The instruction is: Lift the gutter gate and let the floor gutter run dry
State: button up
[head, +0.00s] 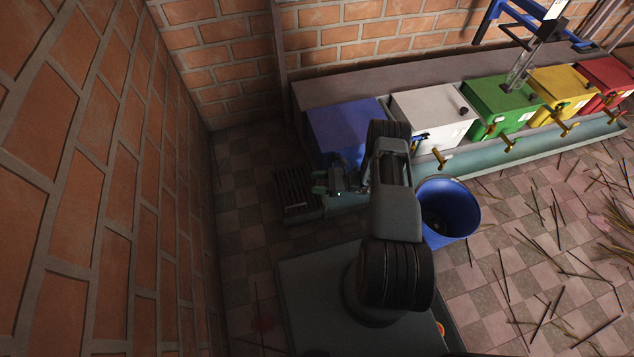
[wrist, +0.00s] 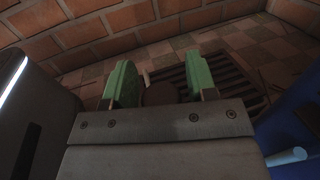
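The floor gutter (head: 500,155) is a pale teal trough along the front of the row of coloured boxes. Its left end is largely hidden behind my arm. A dark slatted grate (head: 294,190) lies on the floor at that end; it also shows in the wrist view (wrist: 232,82). My gripper (head: 330,183) is over the gutter's left end, just right of the grate. In the wrist view its green fingers (wrist: 161,85) are apart. A dark brown rounded thing (wrist: 160,94) shows between them; I cannot tell whether it is the gate's handle or whether the fingers touch it.
Blue (head: 345,125), white (head: 430,108), green (head: 500,100), yellow (head: 562,88) and red (head: 607,75) boxes stand behind the gutter. A blue bucket (head: 447,210) stands in front. Brick walls close off the left and back. Thin sticks (head: 545,240) litter the floor at right.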

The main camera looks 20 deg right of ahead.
grip_shut()
notch_tip(320, 180, up, 4)
jog(key=p, duration=0.2)
jog(key=shift+r+p, duration=0.1)
jog(key=shift+p, duration=0.2)
jog(key=shift+o, duration=0.9)
grip_release()
jog(key=p+v, duration=0.1)
jog(key=v, duration=1.3)
jog(key=shift+p, duration=0.3)
jog(key=shift+a, duration=0.1)
